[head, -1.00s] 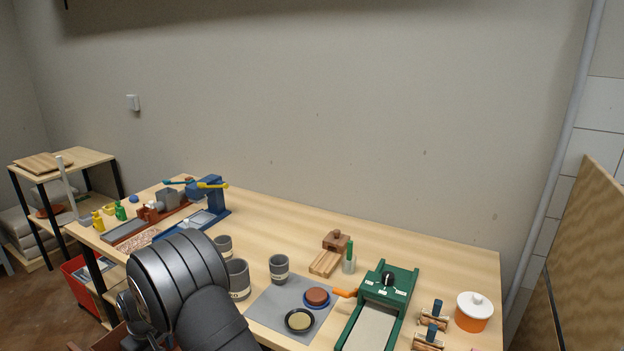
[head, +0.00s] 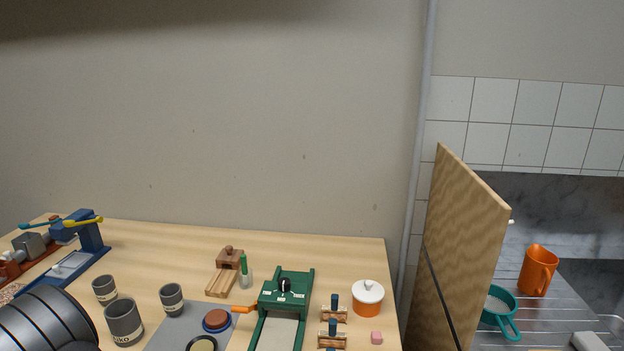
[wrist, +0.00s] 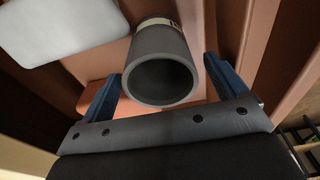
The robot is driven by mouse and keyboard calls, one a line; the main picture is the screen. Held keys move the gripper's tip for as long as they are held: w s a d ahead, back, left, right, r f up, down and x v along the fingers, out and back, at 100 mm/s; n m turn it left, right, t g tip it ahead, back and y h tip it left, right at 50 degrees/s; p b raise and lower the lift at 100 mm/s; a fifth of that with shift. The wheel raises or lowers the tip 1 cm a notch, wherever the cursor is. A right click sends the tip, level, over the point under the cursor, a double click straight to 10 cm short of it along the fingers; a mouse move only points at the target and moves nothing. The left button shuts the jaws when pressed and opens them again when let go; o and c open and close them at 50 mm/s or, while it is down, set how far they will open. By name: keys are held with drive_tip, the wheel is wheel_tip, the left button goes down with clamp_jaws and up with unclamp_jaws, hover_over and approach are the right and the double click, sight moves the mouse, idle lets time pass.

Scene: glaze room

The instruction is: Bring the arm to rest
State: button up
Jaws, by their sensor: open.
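In the wrist view my gripper (wrist: 161,84) is open, with one blue finger on each side of a dark grey cup (wrist: 162,92). The cup's round mouth faces the camera, and its cream label shows at the far end. I cannot tell whether the fingers touch it. Reddish-brown walls (wrist: 235,35) stand around the cup, and a pale flat piece (wrist: 62,30) is at upper left. In the head view only a dark part of my arm shows at the lower left; my gripper is out of that view.
On the wooden table (head: 330,262) stand several grey cups (head: 124,322), a green slab device (head: 283,300) and an orange pot with a white lid (head: 368,298). A wooden panel (head: 460,235) rises at the right. Beyond it are an orange mug (head: 538,270) and a teal sieve (head: 500,307).

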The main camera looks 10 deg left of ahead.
drive_tip(key=shift+f, duration=0.6)
wheel_tip(320, 180, down, 3)
drive_tip(key=shift+r, duration=0.1)
wheel_tip(320, 180, up, 12)
drive_tip(key=d, duration=0.1)
drive_tip(key=f, duration=0.7)
drive_tip(key=a+f, duration=0.1)
drive_tip(key=f, duration=0.3)
drive_tip(key=shift+f, duration=0.1)
wheel_tip(320, 180, up, 32)
drive_tip(key=w+d+m, duration=0.1)
drive_tip(key=w+d, duration=0.2)
drive_tip(key=w, duration=0.8)
drive_tip(key=w+d+m, duration=0.1)
drive_tip(key=w+d, duration=0.2)
drive_tip(key=w, duration=0.8)
drive_tip(key=w+d+m, duration=0.1)
drive_tip(key=w+d, duration=0.2)
drive_tip(key=w, duration=0.8)
drive_tip(key=shift+w+d+r, duration=0.15)
drive_tip(key=shift+d+r, duration=0.25)
drive_tip(key=shift+r, duration=0.05)
